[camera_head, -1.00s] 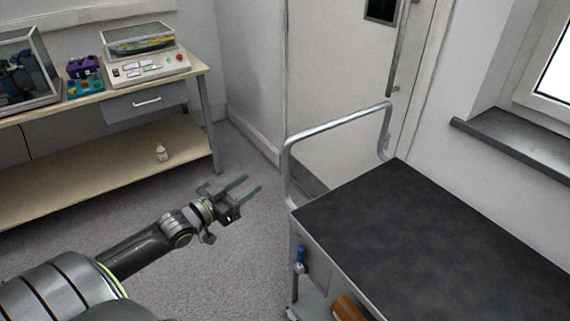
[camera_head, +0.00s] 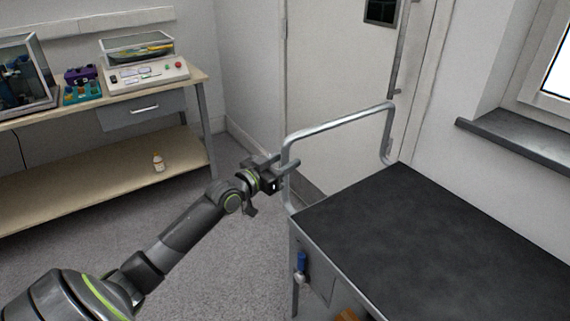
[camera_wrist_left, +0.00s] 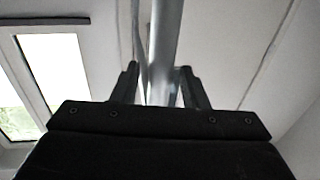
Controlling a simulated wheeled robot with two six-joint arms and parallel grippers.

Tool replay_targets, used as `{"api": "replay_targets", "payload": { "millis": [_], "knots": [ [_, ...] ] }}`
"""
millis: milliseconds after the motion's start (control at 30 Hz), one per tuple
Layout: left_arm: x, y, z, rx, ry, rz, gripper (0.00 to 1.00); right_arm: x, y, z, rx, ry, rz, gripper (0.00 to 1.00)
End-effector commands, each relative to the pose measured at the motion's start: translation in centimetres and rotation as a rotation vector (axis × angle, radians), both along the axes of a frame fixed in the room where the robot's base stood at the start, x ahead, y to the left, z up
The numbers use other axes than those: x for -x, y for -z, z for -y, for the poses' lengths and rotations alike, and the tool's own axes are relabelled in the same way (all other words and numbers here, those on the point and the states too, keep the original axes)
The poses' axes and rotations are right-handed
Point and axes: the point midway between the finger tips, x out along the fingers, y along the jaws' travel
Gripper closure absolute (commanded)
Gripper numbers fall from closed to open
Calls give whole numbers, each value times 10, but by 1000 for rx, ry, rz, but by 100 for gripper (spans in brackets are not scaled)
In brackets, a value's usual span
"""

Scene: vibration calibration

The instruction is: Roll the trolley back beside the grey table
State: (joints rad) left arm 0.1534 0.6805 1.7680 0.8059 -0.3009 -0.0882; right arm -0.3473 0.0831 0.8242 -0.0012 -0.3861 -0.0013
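The trolley (camera_head: 430,240) has a dark flat top and a bent silver push handle (camera_head: 340,122) at its far left end. My left gripper (camera_head: 284,167) is at the left upright of that handle. In the left wrist view the handle's bar (camera_wrist_left: 165,45) passes between the two open fingers (camera_wrist_left: 160,85), with a visible gap beside the left finger. My right gripper is in neither view. No table that is clearly grey shows.
A door (camera_head: 335,60) is behind the handle. A window sill (camera_head: 515,145) juts out at the right.

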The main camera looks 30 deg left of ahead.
Motion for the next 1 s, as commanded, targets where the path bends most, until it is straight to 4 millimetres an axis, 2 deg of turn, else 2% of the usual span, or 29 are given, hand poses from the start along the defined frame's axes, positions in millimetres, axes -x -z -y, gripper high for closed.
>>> {"api": "replay_targets", "payload": {
  "millis": [333, 633, 1000],
  "knots": [
    [-3, 0, 1, -1, 1, 0, 60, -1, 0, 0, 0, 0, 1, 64],
    [-3, 0, 1, -1, 0, 0, 99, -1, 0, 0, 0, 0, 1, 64],
    [-1, -1, 5, 0, 1, -1, 100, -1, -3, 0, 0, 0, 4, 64]
  ]
}}
